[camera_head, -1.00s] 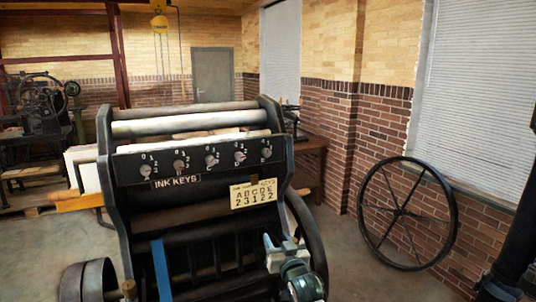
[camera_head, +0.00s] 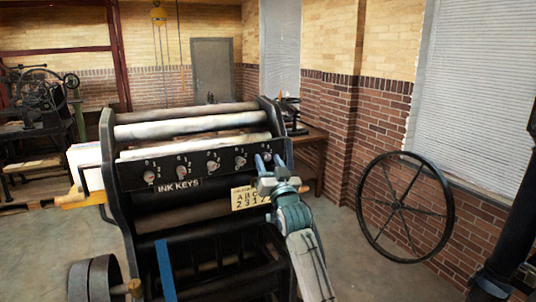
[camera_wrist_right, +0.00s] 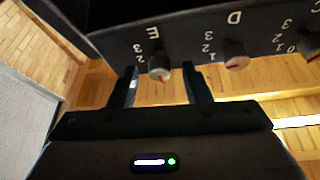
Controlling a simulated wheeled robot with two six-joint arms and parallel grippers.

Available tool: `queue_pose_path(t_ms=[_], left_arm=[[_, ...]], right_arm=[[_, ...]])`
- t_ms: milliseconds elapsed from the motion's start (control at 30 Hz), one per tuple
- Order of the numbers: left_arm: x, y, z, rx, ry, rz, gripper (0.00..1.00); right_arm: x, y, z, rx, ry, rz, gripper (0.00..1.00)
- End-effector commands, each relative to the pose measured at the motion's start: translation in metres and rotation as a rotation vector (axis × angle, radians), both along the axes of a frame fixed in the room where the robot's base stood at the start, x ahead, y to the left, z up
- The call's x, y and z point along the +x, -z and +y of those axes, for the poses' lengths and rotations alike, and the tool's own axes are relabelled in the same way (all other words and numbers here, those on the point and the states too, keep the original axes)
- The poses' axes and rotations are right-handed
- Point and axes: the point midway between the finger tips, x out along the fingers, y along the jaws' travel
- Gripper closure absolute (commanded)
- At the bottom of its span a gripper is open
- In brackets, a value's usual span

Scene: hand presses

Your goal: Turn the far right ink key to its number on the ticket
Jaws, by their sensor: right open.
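The far right ink key E (camera_wrist_right: 159,66) is a grey knob with a red mark, on the dark key panel (camera_head: 205,178). It shows upside down in the right wrist view, with digits beside it. My left gripper is not in view.
Key D (camera_wrist_right: 235,62) sits close beside key E, near one finger. Rollers (camera_head: 190,128) lie above the panel. A large spoked wheel (camera_head: 404,207) leans by the brick wall on the right. A wooden table (camera_head: 312,145) stands behind the press.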

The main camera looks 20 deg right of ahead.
Motion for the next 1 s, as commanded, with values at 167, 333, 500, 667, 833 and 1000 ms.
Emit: queue_pose_path(t_ms=[167, 333, 500, 667, 833, 1000], left_arm=[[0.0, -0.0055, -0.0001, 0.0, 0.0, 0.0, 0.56], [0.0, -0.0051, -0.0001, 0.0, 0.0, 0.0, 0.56], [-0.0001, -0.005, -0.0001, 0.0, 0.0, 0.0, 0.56], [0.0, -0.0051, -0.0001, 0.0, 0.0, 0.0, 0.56], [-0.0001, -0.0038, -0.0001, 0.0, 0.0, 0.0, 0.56], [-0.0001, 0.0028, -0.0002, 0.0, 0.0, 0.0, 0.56]], right_arm=[[0.0098, -0.0041, 0.0, 0.0, 0.0, 0.001, 0.56], [0.0105, -0.0036, 0.0001, 0.0, 0.0, 0.0, 0.56], [0.0104, -0.0036, -0.0001, 0.0, 0.0, 0.0, 0.72], [0.0104, -0.0035, 0.0, 0.0, 0.0, 0.001, 1.0], [0.0103, -0.003, 0.0, 0.005, 0.0, 0.001, 1.0], [0.0104, -0.0018, 0.0006, 0.043, 0.0, 0.003, 1.0]])
